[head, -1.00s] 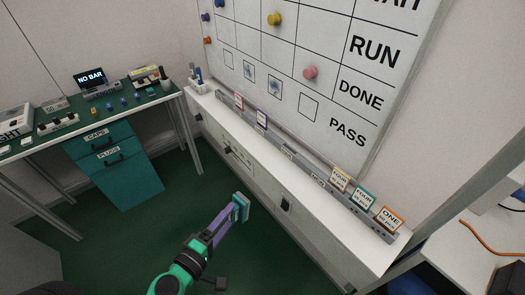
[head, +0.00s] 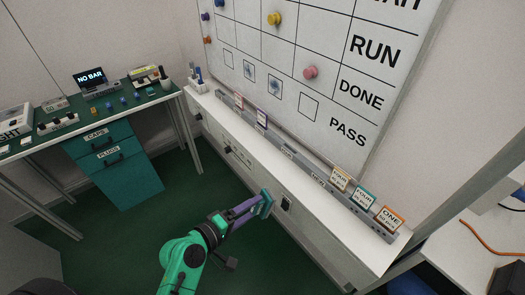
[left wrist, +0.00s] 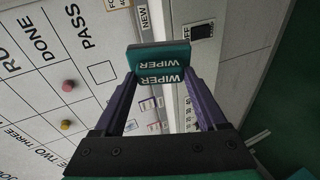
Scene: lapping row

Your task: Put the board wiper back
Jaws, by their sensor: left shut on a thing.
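The board wiper (head: 266,202) is a teal block with a grey layer. In the left wrist view the wiper (left wrist: 158,60) shows its WIPER lettering between the purple fingers. My left gripper (head: 260,203) is shut on it and holds it in front of the white ledge unit, over the green floor side. From the head view I cannot tell how far it is from the unit's front face. The whiteboard (head: 310,55) hangs above the white ledge (head: 372,252). My right gripper is not in view.
A grey rail (head: 318,180) on the ledge holds several small cards, including an orange-edged ONE card (head: 389,219). A pen holder (head: 197,84) stands at the ledge's far end. Pink (head: 310,72) and yellow (head: 274,19) magnets sit on the board. A workbench (head: 150,99) stands at left.

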